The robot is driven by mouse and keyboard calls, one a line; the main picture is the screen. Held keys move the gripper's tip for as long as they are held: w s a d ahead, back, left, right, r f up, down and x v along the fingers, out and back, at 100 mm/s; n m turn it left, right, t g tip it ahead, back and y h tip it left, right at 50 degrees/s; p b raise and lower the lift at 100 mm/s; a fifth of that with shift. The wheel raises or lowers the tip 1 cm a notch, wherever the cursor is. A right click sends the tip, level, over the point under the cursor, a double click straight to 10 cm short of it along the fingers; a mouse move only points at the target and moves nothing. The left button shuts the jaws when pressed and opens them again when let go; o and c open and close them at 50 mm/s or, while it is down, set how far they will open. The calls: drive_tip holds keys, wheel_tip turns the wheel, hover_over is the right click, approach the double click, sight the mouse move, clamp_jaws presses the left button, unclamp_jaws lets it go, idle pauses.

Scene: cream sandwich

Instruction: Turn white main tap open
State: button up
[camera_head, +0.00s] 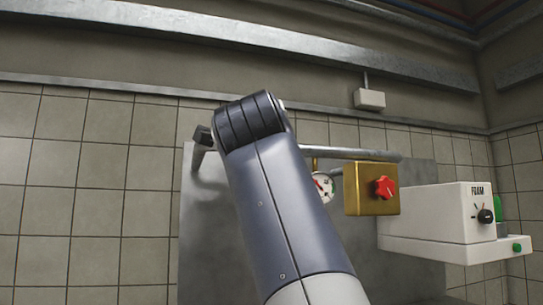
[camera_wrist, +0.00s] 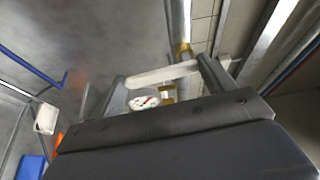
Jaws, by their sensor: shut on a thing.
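The white main tap's handle (camera_wrist: 157,76) shows in the wrist view as a white bar lying across a grey pipe (camera_wrist: 178,20), by a brass fitting (camera_wrist: 183,49). My gripper (camera_wrist: 165,80) has a finger at each end of the bar and is shut on it. In the head view my arm hides the tap and the gripper's hold on it.
A round pressure gauge (camera_head: 322,188) hangs below the pipe (camera_head: 350,153). To its right are a brass box (camera_head: 358,190) with a red knob (camera_head: 385,188) and a white FOAM unit (camera_head: 440,212) with a black knob. A grey panel (camera_head: 205,240) stands behind my arm.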

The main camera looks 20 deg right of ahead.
idle(0.4)
drive_tip(key=o, duration=1.4)
drive_tip(key=shift+s, duration=0.1)
drive_tip(key=shift+b+v, duration=1.35)
drive_tip(key=shift+v, duration=4)
drive_tip(key=shift+w, duration=0.2)
drive_tip(key=shift+p+x, duration=1.35)
drive_tip(key=shift+x, duration=3.95)
drive_tip(key=shift+s, duration=0.1)
